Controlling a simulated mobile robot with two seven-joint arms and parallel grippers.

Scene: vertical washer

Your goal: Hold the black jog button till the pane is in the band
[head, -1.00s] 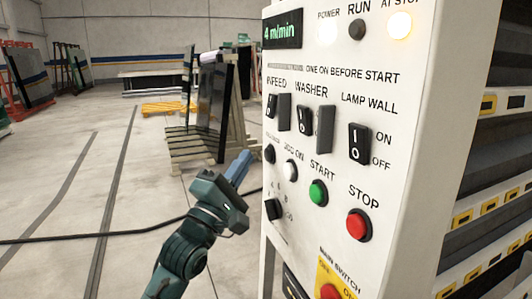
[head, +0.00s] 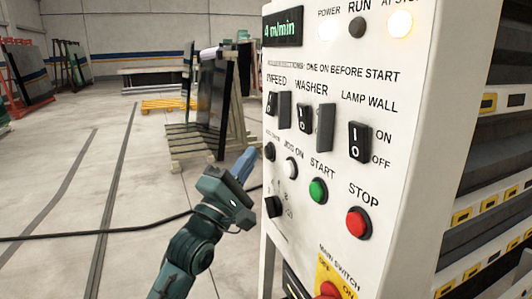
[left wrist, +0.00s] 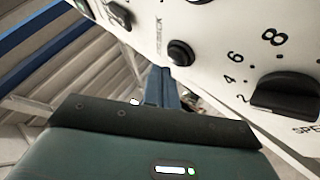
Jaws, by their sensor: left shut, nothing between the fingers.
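The black jog button (head: 269,152) is a round button at the left edge of the white control panel (head: 400,110), under the infeed switch. It also shows in the left wrist view (left wrist: 181,52), just beyond my fingers. My left gripper (head: 246,160) is shut and empty, its blue fingers pointing up and right toward the button. In the head view a gap shows between the fingertips and the button; I cannot tell the exact distance. My right gripper is not in view. I cannot tell which pane or band is meant.
A white button (head: 291,168), green start button (head: 318,190), red stop button (head: 358,222) and speed knob (head: 272,207) are close to the jog button. Dark glass (head: 212,95) stands on a rack behind. A black cable crosses the open floor.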

